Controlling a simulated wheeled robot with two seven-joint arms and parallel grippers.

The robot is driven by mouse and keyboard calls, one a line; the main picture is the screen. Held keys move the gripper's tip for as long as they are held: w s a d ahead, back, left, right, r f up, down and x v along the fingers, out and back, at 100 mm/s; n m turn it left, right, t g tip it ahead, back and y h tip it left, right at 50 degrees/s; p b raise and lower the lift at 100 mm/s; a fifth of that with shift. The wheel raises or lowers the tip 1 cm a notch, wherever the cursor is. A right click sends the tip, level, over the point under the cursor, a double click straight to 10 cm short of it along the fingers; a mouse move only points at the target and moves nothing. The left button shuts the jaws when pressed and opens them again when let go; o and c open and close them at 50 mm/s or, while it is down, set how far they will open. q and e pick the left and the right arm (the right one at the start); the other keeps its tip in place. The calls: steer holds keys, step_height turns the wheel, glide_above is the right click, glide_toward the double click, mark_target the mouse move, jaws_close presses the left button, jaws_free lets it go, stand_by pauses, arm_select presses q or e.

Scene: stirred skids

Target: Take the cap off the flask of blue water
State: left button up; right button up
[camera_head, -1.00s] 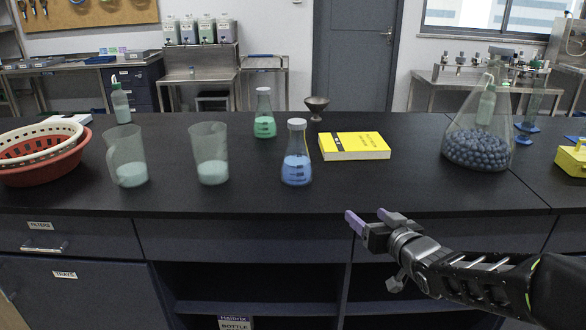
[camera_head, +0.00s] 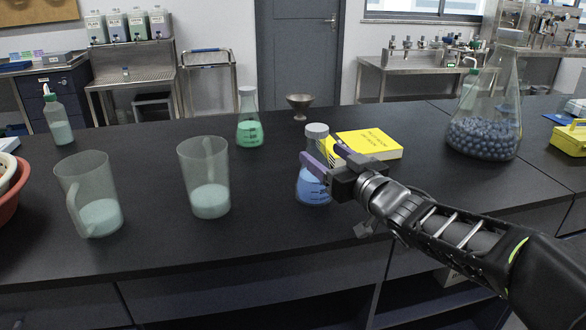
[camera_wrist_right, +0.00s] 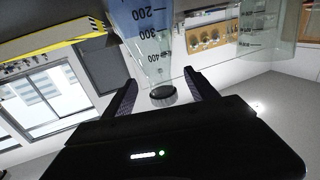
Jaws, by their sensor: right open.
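The flask of blue water (camera_head: 312,190) stands upright on the black bench, its grey cap (camera_head: 317,130) on its mouth. My right gripper (camera_head: 322,153) is open at the flask's neck, just below the cap in the head view, and hides part of the flask. In the right wrist view, which is upside down, the flask (camera_wrist_right: 147,30) hangs from the top. Its cap (camera_wrist_right: 162,95) shows dark between the two spread fingers, with a gap on each side. My left gripper is not in view.
A yellow book (camera_head: 372,145) lies just behind the gripper. A green-liquid flask (camera_head: 249,130) and a small metal funnel (camera_head: 299,105) stand behind. Two beakers (camera_head: 207,170) (camera_head: 88,195) stand left. A large flask of dark balls (camera_head: 482,135) stands right. The bench front is clear.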

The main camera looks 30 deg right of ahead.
mark_target(309, 141)
steer(key=shift+s+d, duration=0.15)
steer(key=shift+s, duration=0.1)
steer(key=shift+w, duration=1.3)
steer(key=shift+w, duration=0.1)
steer(key=w, duration=0.5)
steer(key=shift+w+d+r+b, duration=0.1)
steer(key=shift+d+b, duration=0.1)
steer(key=shift+b, duration=0.2)
steer(key=shift+c, duration=0.2)
jaws_close()
steer(key=shift+r, duration=0.1)
